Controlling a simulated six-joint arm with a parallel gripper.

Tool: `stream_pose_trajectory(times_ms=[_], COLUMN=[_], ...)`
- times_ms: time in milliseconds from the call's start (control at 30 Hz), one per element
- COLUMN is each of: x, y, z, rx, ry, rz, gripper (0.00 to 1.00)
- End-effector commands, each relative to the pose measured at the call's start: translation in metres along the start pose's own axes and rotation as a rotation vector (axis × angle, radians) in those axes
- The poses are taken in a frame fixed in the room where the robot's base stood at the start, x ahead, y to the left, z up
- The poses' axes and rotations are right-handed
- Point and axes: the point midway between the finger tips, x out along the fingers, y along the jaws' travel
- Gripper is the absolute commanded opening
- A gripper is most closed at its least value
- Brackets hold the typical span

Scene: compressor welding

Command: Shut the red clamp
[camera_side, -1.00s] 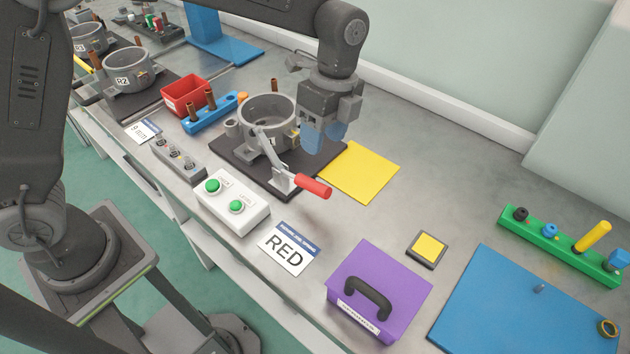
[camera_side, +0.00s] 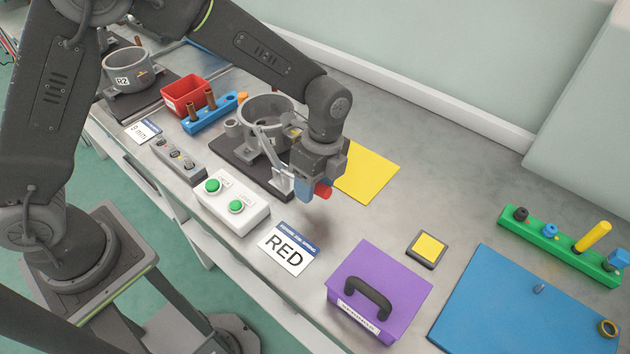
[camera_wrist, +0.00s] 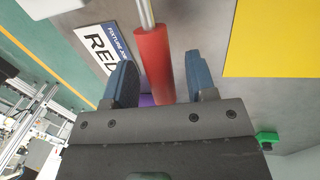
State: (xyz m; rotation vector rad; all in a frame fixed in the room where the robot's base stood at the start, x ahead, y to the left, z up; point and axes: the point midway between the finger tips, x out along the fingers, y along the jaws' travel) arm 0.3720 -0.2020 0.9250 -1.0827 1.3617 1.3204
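The red clamp's handle (camera_side: 322,190) shows in the side view low beside the grey fixture, mostly hidden behind my gripper (camera_side: 312,185). Its metal lever (camera_side: 268,143) slopes down to the handle from the grey round fixture (camera_side: 262,118). In the wrist view the red handle (camera_wrist: 155,65) lies lengthwise between the fingers of my gripper (camera_wrist: 160,80). The blue fingers are apart, with a gap on the right of the handle and a smaller one on the left. I cannot tell whether the left finger touches it.
A white box with green buttons (camera_side: 232,203) and a RED card (camera_side: 288,249) lie in front of the fixture. A yellow sheet (camera_side: 368,172) lies behind my gripper. A purple box (camera_side: 400,280) stands to the right. The table between them is clear.

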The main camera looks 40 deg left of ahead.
Motion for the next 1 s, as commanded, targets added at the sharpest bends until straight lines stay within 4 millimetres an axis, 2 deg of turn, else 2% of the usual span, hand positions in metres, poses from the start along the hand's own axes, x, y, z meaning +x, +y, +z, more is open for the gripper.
stream_pose_trajectory(times_ms=[67,533,1000], x=[-0.0002,-0.0007,-0.0057], y=[0.0000,-0.0002,0.0006], z=[0.0000,0.0000,0.0020], rx=[0.000,0.000,0.006], ry=[0.000,0.000,0.049], rz=[0.000,-0.001,-0.003], gripper=[0.44,0.00,0.00])
